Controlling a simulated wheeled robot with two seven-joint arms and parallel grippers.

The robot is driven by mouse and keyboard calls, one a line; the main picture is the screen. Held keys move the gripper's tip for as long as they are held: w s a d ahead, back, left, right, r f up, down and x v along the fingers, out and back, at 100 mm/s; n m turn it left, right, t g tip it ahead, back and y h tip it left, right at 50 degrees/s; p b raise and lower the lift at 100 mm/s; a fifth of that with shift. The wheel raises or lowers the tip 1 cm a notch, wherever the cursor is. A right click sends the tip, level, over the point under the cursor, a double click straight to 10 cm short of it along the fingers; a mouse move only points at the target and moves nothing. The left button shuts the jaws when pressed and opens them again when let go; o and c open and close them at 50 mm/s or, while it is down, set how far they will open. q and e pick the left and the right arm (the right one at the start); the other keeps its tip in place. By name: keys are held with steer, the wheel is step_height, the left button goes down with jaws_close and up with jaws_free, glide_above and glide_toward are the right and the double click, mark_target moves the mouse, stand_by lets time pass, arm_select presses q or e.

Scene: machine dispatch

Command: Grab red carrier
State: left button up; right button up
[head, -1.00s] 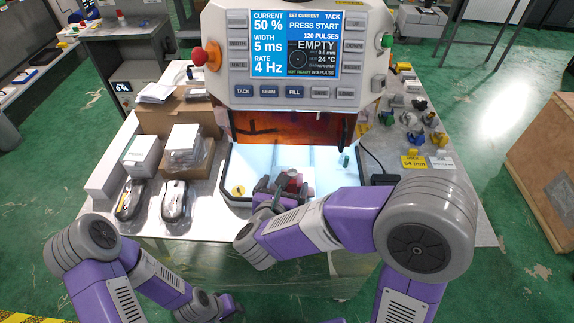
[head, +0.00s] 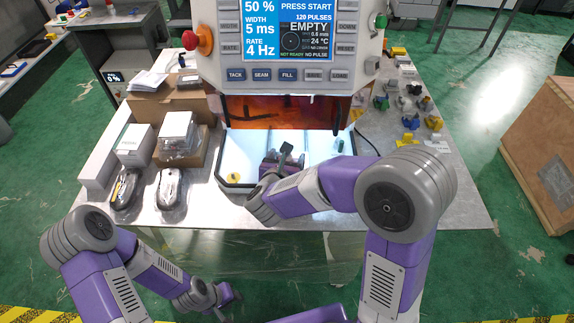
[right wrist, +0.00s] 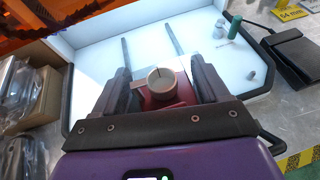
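The red carrier (right wrist: 165,98) shows in the right wrist view, with a round grey cup (right wrist: 161,79) on top. It is in the white lit tray (right wrist: 95,68), near its front edge. My right gripper (right wrist: 163,84) reaches over the front edge; its two dark fingers stand wide apart, one on each side of the carrier. Contact with its sides cannot be made out. In the head view my right gripper (head: 283,160) mostly hides the carrier. My left gripper (head: 232,296) is low, in front of the table and away from the carrier; its opening is unclear.
The machine's control panel (head: 290,45) hangs above the tray, over an orange window (head: 280,112). Boxes (head: 175,135) and packaged tools (head: 125,188) stand left. A green peg (right wrist: 234,27) and small grey parts are in the tray's right. Coloured parts (head: 410,122) lie right.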

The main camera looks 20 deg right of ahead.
steer(key=c, duration=0.7)
steer(key=shift+c, duration=0.2)
